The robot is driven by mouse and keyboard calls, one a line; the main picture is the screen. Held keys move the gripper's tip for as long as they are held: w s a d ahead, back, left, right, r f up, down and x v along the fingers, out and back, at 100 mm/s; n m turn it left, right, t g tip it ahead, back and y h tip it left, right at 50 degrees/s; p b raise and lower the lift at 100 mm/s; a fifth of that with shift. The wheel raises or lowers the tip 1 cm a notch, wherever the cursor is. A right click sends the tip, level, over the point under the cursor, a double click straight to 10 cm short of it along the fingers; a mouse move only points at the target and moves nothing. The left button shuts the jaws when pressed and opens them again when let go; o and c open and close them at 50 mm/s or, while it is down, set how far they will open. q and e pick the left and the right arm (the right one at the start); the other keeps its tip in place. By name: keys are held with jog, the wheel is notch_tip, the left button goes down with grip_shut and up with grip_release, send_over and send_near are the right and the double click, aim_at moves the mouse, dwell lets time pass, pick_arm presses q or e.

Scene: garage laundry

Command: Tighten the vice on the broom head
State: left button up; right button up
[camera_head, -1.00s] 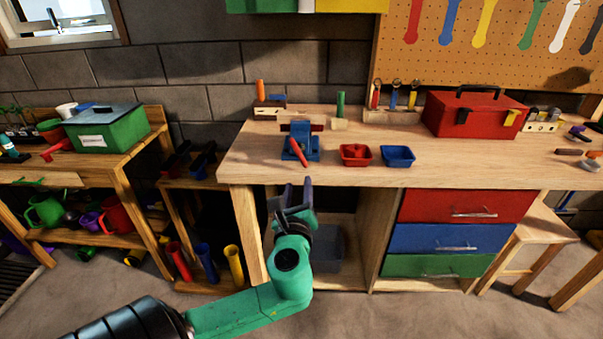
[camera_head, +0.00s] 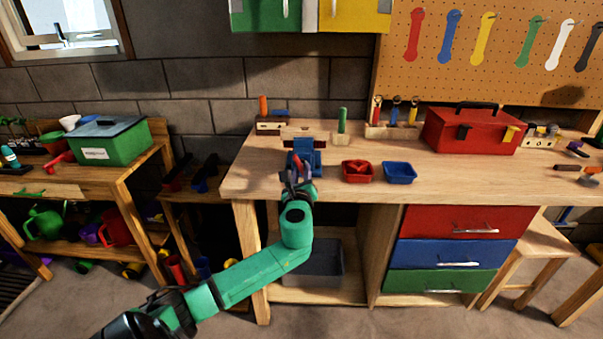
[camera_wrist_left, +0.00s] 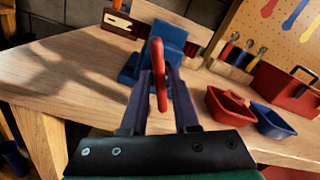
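The blue vice (camera_head: 306,158) stands at the front left of the wooden workbench, and it also shows in the left wrist view (camera_wrist_left: 172,38). Its red handle (camera_wrist_left: 158,72) points toward me. A wooden piece with a dark reddish strip (camera_head: 304,138), seemingly the broom head, lies across the vice's back; whether the jaws touch it is hidden. My left gripper (camera_head: 297,180) is at the vice's front. In the left wrist view its two fingers (camera_wrist_left: 160,92) stand apart, one on each side of the red handle, with gaps visible. My right gripper is out of view.
A red tray (camera_head: 357,173) and a blue tray (camera_head: 400,174) sit just right of the vice. A green-handled tool (camera_head: 342,122) and a red toolbox (camera_head: 472,132) stand farther back. The bench's front edge (camera_head: 330,197) runs below my gripper.

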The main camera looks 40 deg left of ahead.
pick_arm(q)
grip_shut()
jog(key=m+p, duration=0.1)
jog(key=p, duration=0.2)
jog(key=shift+r+m, duration=0.4)
jog(key=shift+f+m+p, duration=0.2)
jog(key=shift+m+p, duration=0.2)
jog(key=shift+p, duration=0.1)
jog(key=shift+f, duration=0.25)
jog(key=shift+o, duration=2.4)
grip_release()
jog(key=b+v, duration=0.1)
jog(key=v, duration=1.3)
jog(key=shift+s+d, duration=0.2)
jog(key=shift+d, duration=0.05)
